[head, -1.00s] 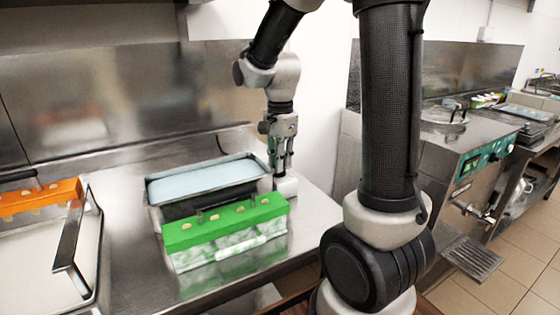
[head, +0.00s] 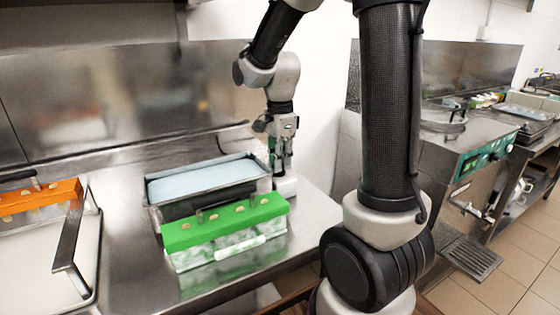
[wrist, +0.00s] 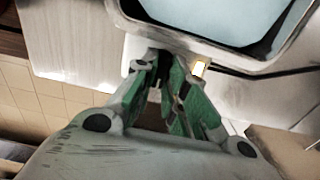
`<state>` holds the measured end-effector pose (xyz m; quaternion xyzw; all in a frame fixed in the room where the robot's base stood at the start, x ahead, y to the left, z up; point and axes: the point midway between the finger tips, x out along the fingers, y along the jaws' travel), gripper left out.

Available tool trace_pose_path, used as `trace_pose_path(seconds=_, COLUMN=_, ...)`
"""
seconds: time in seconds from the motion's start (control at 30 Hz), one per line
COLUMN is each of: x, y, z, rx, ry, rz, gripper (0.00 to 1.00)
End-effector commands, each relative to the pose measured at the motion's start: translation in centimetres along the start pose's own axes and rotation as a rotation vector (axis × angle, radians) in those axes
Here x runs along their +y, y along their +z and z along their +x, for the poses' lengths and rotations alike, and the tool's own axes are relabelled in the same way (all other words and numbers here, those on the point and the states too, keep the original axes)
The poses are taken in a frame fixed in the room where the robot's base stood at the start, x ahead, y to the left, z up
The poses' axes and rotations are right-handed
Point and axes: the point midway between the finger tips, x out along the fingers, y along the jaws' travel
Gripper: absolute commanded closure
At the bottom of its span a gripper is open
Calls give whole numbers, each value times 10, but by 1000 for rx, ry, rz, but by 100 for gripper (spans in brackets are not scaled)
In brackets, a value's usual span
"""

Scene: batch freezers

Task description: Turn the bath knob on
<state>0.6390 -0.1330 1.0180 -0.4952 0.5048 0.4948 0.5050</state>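The water bath (head: 262,186) is a steel tank of pale blue liquid on the counter; its rim also fills the top of the wrist view (wrist: 185,36). A white housing (head: 287,187) adjoins its right end. My gripper (head: 281,172) points down onto this housing. In the wrist view, the green-padded fingers of my gripper (wrist: 164,66) draw close together at the tips, around a small dark part that seems to be the bath knob. The fingers mostly hide it, so its angle cannot be read. A small pale, bright switch or lamp (wrist: 199,68) shows just right of the fingertips.
A green-topped mould (head: 226,223) stands in front of the bath. An orange-topped mould (head: 38,197) and a tray with an upright handle (head: 72,238) are at the left. A wall rises behind the housing. A machine with a green panel (head: 484,159) stands at the right.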

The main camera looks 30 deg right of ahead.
Motion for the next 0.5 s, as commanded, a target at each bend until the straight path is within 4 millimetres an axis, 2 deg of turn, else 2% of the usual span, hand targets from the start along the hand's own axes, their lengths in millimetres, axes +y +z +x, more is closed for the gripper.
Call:
trace_pose_path(seconds=0.03, x=0, y=0, z=0, rx=0, ry=-2, rz=0, gripper=75)
trace_pose_path(seconds=0.1, x=0, y=0, z=0, rx=0, ry=-1, rz=0, gripper=66)
trace_pose_path(seconds=0.37, x=0, y=0, z=0, rx=0, ry=0, rz=-1, gripper=66)
trace_pose_path(seconds=0.5, x=-1, y=0, z=-9, rx=0, ry=-4, rz=-1, gripper=66)
